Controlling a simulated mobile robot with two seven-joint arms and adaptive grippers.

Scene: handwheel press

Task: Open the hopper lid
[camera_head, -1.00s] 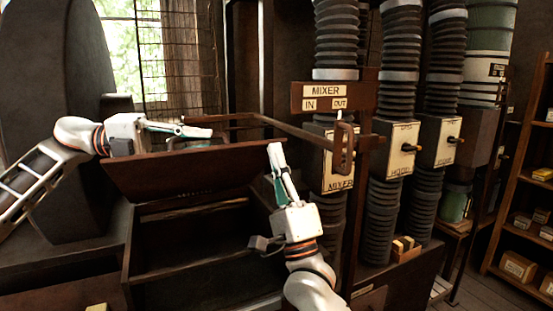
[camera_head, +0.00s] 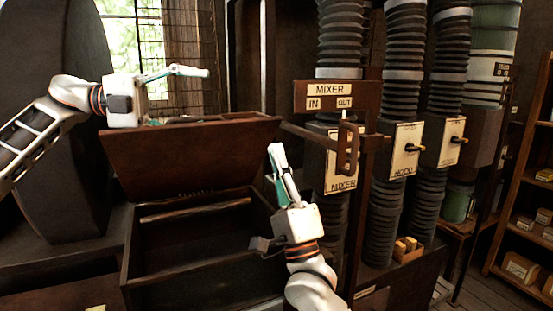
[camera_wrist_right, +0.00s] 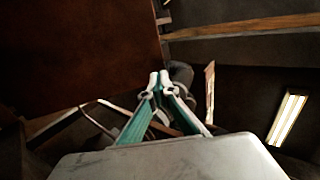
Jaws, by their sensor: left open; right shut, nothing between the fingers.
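The hopper lid (camera_head: 190,158) is a dark brown wooden panel in the head view. It stands raised and steeply tilted along the back of the open hopper box (camera_head: 128,258). My left gripper (camera_head: 195,72) is open at the lid's upper left, with one finger pointing right above the top edge. Its lower part is hidden behind the lid, so I cannot tell whether it touches it. My right gripper (camera_head: 276,152) is shut and empty, in front of the lid's right end. It also shows in the right wrist view (camera_wrist_right: 160,78), with a brown panel at upper left.
A mixer sign (camera_head: 327,88) and a hanging metal handle (camera_head: 347,148) are right of the lid. Ribbed ducts (camera_head: 397,50) with lever boxes (camera_head: 405,148) stand further right. A shelf (camera_head: 510,190) is at the far right. The hopper's inside looks empty.

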